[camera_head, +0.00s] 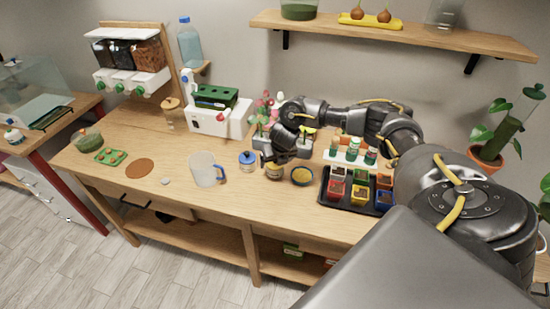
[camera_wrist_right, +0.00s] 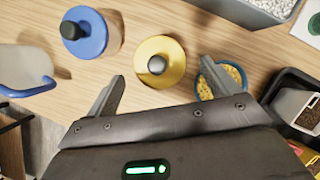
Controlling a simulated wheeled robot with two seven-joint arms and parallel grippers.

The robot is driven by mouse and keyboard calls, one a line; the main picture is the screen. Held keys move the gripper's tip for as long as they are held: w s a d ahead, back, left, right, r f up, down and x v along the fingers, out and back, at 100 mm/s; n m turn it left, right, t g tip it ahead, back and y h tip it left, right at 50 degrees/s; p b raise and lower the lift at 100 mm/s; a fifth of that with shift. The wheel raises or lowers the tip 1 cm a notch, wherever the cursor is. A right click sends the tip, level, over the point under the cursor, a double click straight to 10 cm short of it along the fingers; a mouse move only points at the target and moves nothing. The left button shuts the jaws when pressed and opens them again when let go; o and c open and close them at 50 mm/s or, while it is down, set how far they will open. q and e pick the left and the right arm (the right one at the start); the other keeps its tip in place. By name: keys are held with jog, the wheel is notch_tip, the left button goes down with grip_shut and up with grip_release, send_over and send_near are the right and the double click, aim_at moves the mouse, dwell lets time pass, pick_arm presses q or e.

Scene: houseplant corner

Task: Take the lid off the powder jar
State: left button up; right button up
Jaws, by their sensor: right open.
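A jar with a yellow lid and a dark knob (camera_wrist_right: 160,62) shows in the right wrist view, lid on, just beyond and between my fingertips. In the head view its body (camera_head: 274,174) stands on the bench under my right gripper, which hides its top. A second jar, with a blue lid and dark knob (camera_head: 247,160), stands to its left, also closed; it shows in the wrist view too (camera_wrist_right: 84,34). I cannot tell from the labels which is the powder jar. My right gripper (camera_head: 275,161) is open and empty above the yellow-lidded jar. My left gripper is out of view.
A blue bowl of yellow grains (camera_head: 302,176) stands close right of the yellow-lidded jar. A black tray of coloured pots (camera_head: 345,202) lies further right. A clear mug with a blue handle (camera_head: 203,169) stands left. The bench front (camera_head: 235,195) is clear.

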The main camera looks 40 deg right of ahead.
jog(key=shift+w+d+f, duration=0.1)
jog(key=shift+w+f, duration=0.1)
jog(key=shift+f, duration=0.4)
jog(key=c, duration=1.1)
jog(key=shift+o, duration=0.2)
jog(key=shift+r+b, duration=0.4)
jog(key=shift+r, duration=0.05)
jog(key=s+a+r+p, duration=0.3)
jog(key=s+a+r, duration=0.5)
jog(key=s+r, duration=0.3)
jog(key=shift+a+r, duration=0.4)
jog(key=shift+r, duration=0.2)
